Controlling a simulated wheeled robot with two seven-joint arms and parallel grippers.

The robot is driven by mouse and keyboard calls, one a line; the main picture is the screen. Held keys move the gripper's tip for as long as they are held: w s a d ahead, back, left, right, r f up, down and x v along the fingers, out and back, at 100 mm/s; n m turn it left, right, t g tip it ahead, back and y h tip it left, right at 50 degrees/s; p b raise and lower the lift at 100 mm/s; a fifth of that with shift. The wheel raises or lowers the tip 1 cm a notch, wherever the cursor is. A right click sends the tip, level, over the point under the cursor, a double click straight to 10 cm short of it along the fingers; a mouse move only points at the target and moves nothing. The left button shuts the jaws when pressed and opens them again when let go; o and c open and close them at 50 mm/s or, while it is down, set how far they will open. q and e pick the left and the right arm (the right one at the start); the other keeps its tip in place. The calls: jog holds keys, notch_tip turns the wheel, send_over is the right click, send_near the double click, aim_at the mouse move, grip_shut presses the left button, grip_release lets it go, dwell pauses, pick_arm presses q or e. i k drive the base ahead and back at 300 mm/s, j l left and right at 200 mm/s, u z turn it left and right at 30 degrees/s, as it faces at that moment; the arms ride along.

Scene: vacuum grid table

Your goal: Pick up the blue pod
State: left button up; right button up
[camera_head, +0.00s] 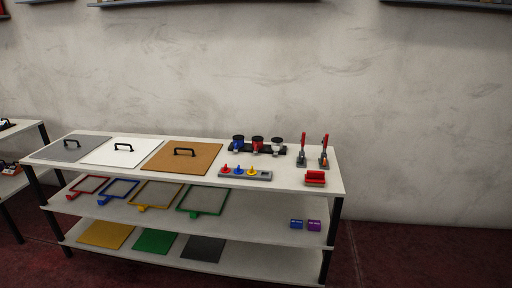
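Two blue things could be the blue pod, and I cannot tell which. One is a small blue block (296,224) on the middle shelf at its right end, beside a purple block (314,225). The other is a blue round-bodied piece with a black top (238,144), standing on a black base on the top shelf, left of a red one (257,144) and a white one (277,144). Neither of my grippers is in view.
The white three-level shelf unit (300,182) stands before a bare wall. Coloured frames (203,199) lie on the middle shelf. Floor at right is clear.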

aim_at(238, 139)
jog(key=u, duration=1.65)
jog(key=z, duration=1.6)
jog(key=i+j, duration=0.15)
jog(key=i, duration=0.35)
jog(key=i+j, duration=0.15)
jog(key=i, duration=0.3)
jog(key=i+j, duration=0.15)
jog(key=i, duration=0.35)
jog(key=i+j, duration=0.15)
jog(key=i, duration=0.3)
jog(key=i+j, duration=0.15)
jog(key=i, duration=0.35)
